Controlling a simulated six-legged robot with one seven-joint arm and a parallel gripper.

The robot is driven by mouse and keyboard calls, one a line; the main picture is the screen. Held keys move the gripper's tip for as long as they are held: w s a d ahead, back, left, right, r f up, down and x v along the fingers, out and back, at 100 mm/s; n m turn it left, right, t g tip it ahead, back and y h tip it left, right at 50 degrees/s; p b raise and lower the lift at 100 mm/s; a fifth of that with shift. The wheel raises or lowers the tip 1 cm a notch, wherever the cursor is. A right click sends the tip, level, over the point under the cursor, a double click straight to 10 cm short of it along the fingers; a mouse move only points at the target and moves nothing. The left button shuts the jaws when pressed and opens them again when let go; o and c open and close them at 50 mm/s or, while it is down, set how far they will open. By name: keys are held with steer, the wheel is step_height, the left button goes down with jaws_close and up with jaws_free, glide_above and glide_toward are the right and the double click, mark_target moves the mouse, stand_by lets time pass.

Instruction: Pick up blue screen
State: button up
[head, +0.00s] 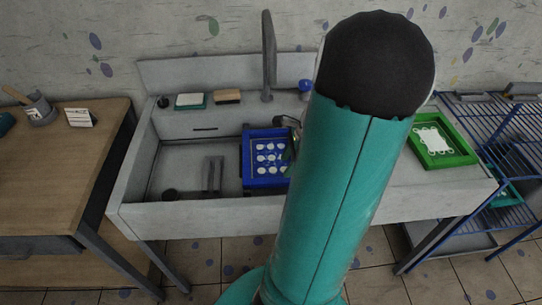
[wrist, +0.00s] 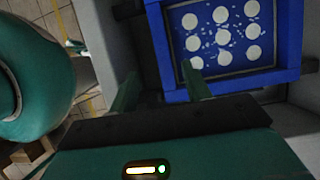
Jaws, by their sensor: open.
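The blue screen (head: 266,183) is a square blue frame with rows of white dots. It sits in the sink basin in the head view, partly covered by my arm on its right side. In the wrist view the blue screen (wrist: 173,48) fills the upper right. My gripper (wrist: 157,82) is open, with one green finger left of the frame and the other over its lower edge. Whether either finger touches the frame I cannot tell. In the head view my arm hides most of my gripper.
The grey sink (head: 140,180) has raised walls around the screen and a tall faucet (head: 268,55) behind. A green screen (head: 462,150) lies on the right counter beside a blue wire rack (head: 515,130). A wooden table (head: 50,170) stands at left. The basin's left part holds a grey fitting (head: 213,174).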

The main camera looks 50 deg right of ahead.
mark_target(274, 180)
steer(key=x, duration=0.8)
steer(key=shift+w+f, duration=0.2)
steer(key=shift+f, duration=0.05)
jaws_close()
steer(key=shift+r, duration=0.2)
